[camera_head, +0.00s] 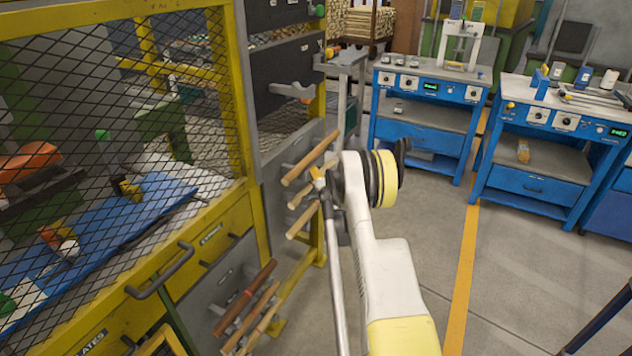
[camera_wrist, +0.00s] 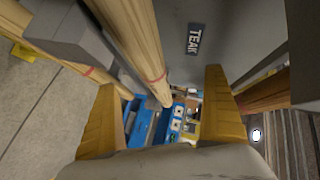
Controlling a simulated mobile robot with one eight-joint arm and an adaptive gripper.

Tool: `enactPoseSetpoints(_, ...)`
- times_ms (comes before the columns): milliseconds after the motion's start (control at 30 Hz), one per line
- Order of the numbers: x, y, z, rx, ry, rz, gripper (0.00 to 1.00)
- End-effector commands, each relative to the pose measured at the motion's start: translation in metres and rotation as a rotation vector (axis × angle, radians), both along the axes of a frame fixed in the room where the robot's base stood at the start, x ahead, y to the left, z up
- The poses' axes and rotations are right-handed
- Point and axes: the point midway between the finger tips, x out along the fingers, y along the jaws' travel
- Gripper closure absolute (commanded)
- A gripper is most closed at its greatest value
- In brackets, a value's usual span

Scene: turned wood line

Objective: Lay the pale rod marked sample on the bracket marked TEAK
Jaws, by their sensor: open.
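My gripper (camera_wrist: 161,84) is open, with two yellow fingers spread in the wrist view. In the head view my gripper (camera_head: 319,179) is at the upper group of rods on the grey panel. A pale rod (camera_wrist: 142,45) with a thin red line ends in the gap seen between the fingers; I cannot tell if it lies within their reach. The TEAK label (camera_wrist: 194,39) is on the grey panel, right of that rod. Another pale rod (camera_wrist: 62,52) is at the left. No sample mark is legible, and the bracket under the TEAK label cannot be made out.
In the head view, a lower rack holds a reddish rod (camera_head: 244,297) and pale ones. A yellow-framed mesh cage (camera_head: 110,120) stands left. Blue benches (camera_head: 428,95) stand at the back right. Grey floor (camera_head: 510,270) with a yellow line is clear right of my arm.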

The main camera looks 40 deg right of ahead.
Motion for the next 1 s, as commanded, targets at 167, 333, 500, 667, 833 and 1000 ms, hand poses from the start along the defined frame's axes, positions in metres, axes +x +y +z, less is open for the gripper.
enactPoseSetpoints(167, 0.000, 0.000, 0.000, 0.000, 0.000, 0.000, 0.00)
enactPoseSetpoints(333, -0.002, 0.001, 0.001, 0.000, 0.000, 0.000, 0.00)
enactPoseSetpoints(500, -0.019, 0.008, 0.006, 0.000, 0.000, -0.001, 0.00)
enactPoseSetpoints(667, -0.043, 0.019, 0.014, 0.001, -0.001, -0.001, 0.00)
enactPoseSetpoints(833, -0.062, 0.028, 0.020, 0.000, 0.000, -0.001, 0.00)
enactPoseSetpoints(1000, -0.070, 0.032, 0.022, 0.000, 0.000, 0.000, 0.00)
